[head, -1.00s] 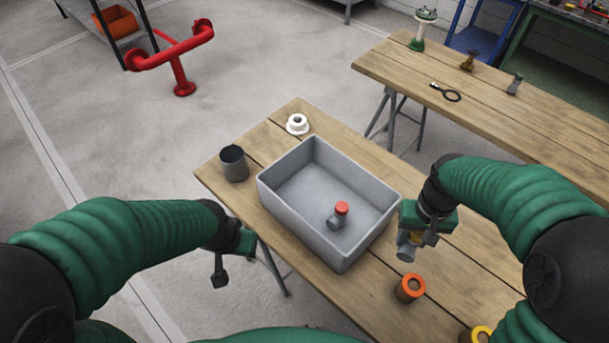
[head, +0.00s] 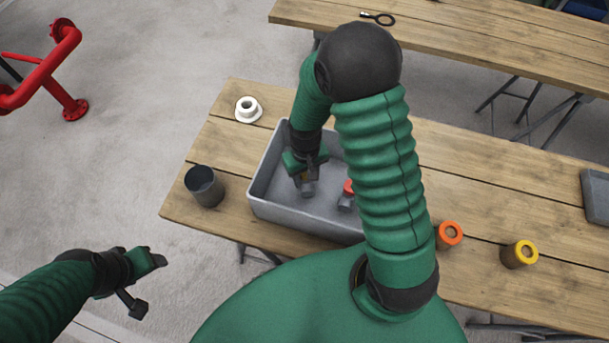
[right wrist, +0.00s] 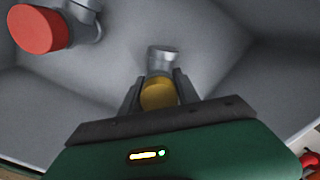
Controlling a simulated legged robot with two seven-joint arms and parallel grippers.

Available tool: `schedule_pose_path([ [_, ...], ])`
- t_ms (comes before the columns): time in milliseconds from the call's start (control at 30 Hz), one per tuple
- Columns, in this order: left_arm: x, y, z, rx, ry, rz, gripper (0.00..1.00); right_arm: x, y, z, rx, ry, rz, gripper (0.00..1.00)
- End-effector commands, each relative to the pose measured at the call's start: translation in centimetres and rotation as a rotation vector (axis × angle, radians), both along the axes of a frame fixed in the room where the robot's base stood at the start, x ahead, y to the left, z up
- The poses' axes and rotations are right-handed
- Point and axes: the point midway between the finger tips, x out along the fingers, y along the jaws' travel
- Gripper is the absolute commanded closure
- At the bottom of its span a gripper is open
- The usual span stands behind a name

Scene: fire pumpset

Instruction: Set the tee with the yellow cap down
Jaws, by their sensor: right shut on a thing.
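The tee with the yellow cap is between the fingers of my right gripper (head: 306,180), inside the grey bin (head: 290,219). In the right wrist view, the yellow cap (right wrist: 159,94) sits between the two dark fingers, and the tee's grey body (right wrist: 163,58) shows beyond it. My right gripper is shut on it. I cannot tell whether the tee touches the bin floor. A tee with a red cap (head: 348,187) lies in the bin just to the right, partly hidden by my right arm. My left gripper (head: 147,284) hangs off the table at the left, apparently empty.
A dark grey cup (head: 204,187) stands left of the bin, and a white flanged part (head: 248,109) behind it. An orange-topped piece (head: 449,235) and a yellow-topped piece (head: 520,254) stand on the table (head: 480,200) at right. My right arm hides the bin's right side.

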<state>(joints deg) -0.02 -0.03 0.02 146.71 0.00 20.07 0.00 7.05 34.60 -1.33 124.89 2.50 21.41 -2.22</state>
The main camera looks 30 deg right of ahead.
Motion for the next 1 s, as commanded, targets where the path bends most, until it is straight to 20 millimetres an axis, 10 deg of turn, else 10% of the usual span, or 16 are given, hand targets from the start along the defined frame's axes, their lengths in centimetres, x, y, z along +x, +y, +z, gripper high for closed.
schedule_pose_path([
  [133, 0.0, 0.0, 0.0, 0.000, 0.000, 0.000, 0.40, 0.3, 0.3, 0.0, -0.003, -0.003, 0.003, 1.00],
  [167, 0.0, 0.0, 0.0, 0.000, 0.000, 0.000, 0.40, 0.2, 0.4, 0.0, -0.004, -0.001, 0.003, 0.61],
  [333, 0.0, 0.0, 0.0, 0.000, 0.000, 0.001, 0.40, 0.2, 0.4, 0.0, -0.004, -0.001, 0.003, 0.41],
  [767, 0.0, 0.0, 0.0, 0.000, 0.000, 0.000, 0.40, 0.2, 0.3, 0.4, -0.003, -0.002, 0.002, 0.41],
  [1000, 0.0, 0.0, 0.3, 0.000, 0.000, 0.000, 0.40, 0.3, 0.3, 5.2, -0.004, -0.009, 0.003, 0.41],
])
